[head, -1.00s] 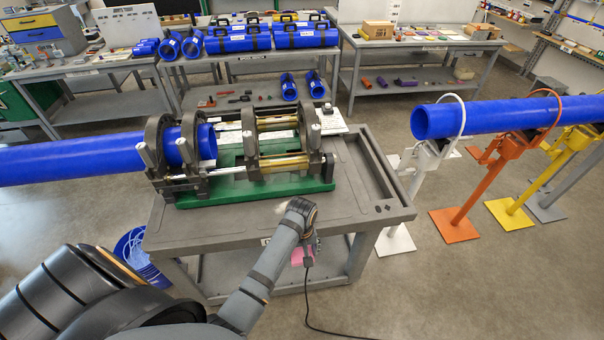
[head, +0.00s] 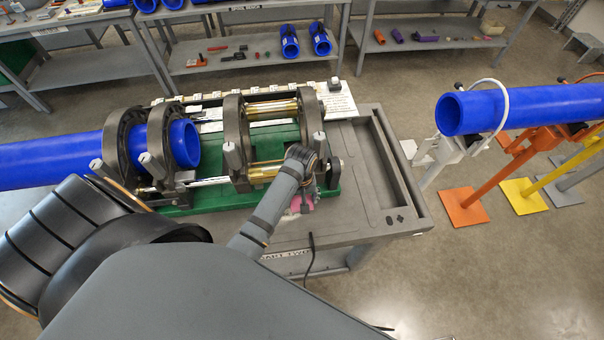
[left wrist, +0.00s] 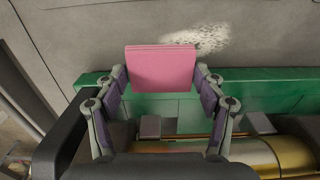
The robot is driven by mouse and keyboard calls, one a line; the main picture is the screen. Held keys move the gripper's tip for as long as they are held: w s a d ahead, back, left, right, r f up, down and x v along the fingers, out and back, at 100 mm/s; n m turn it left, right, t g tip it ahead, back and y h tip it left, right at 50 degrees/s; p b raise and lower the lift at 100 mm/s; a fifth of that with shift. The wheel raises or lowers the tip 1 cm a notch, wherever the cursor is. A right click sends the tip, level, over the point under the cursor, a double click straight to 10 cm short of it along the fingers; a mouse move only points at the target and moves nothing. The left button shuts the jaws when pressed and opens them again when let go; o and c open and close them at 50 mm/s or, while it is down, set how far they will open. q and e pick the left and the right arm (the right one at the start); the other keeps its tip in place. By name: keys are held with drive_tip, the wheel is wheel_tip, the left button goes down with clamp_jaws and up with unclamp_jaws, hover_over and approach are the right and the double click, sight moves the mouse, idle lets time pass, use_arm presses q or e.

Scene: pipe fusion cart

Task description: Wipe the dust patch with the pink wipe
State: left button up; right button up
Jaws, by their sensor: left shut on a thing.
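The pink wipe (left wrist: 162,68) is a flat square pad between the two fingers of my left gripper (left wrist: 162,84), which is shut on it. In the head view the wipe (head: 299,204) shows in part below my left wrist, over the cart top near the green base. The dust patch (left wrist: 207,38) is a pale speckled smear on the grey cart top, just past the wipe's upper right edge in the left wrist view. The wipe hides part of it. I cannot tell whether the wipe touches the cart. My right gripper is not in view.
The cart (head: 372,190) carries the fusion machine (head: 232,135) on its green base (head: 333,183), close to my left gripper. A blue pipe (head: 50,160) runs through the left clamps. Another blue pipe (head: 530,107) rests on stands at right. The cart's right side is clear.

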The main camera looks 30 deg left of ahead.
use_arm(q)
drive_tip(key=shift+s+d+f, duration=0.1)
drive_tip(key=shift+s+f, duration=0.05)
drive_tip(key=shift+f, duration=0.35)
drive_tip(key=shift+s+d+f, duration=0.1)
drive_tip(key=shift+s+f, duration=0.05)
drive_tip(key=shift+f, duration=0.3)
drive_tip(key=f, duration=0.3)
drive_tip(key=shift+w+a+f, duration=0.15)
drive_tip(key=shift+w+f, duration=0.05)
drive_tip(key=shift+f, duration=0.4)
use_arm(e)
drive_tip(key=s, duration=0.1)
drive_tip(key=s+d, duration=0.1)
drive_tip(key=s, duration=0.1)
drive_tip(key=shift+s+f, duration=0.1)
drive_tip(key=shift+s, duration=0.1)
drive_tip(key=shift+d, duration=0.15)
use_arm(q)
drive_tip(key=shift+f, duration=0.15)
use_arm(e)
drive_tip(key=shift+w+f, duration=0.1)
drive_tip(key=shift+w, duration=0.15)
use_arm(q)
drive_tip(key=shift+f+b, duration=0.3)
drive_tip(key=shift+f, duration=0.05)
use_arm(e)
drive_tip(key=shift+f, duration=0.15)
